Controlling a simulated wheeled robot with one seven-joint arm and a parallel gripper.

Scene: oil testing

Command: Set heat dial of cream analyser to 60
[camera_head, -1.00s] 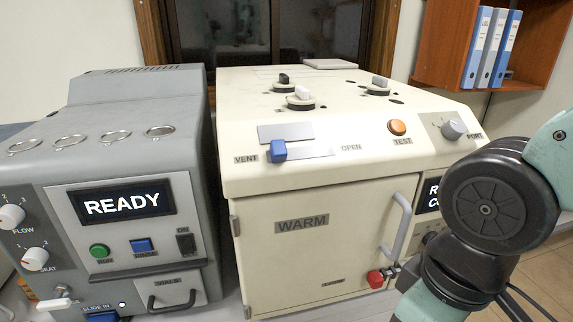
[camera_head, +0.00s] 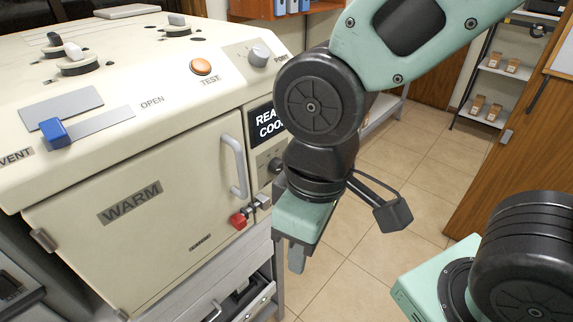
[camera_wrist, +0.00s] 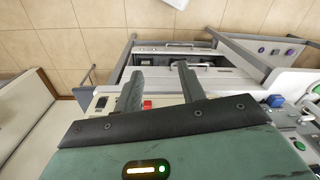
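The cream analyser (camera_head: 70,240) stands at the left in the head view, its WARM door shut. A grey dial (camera_head: 259,54) sits at its upper right corner beside the label PORT. A dark knob (camera_head: 274,164) sits below its display (camera_head: 265,122), partly hidden behind my arm. I cannot read a heat label on either one. My gripper (camera_head: 297,258) points down to the right of the analyser's front, apart from it. In the wrist view my gripper (camera_wrist: 158,82) shows two fingers spread with nothing between them; a red knob (camera_wrist: 147,104) shows beyond them.
A blue slider (camera_head: 54,133), an orange TEST button (camera_head: 201,66) and top dials (camera_head: 78,64) are on the analyser. A door handle (camera_head: 234,167) and red knob (camera_head: 238,220) stick out in front. A wooden cabinet (camera_head: 522,165) stands beyond.

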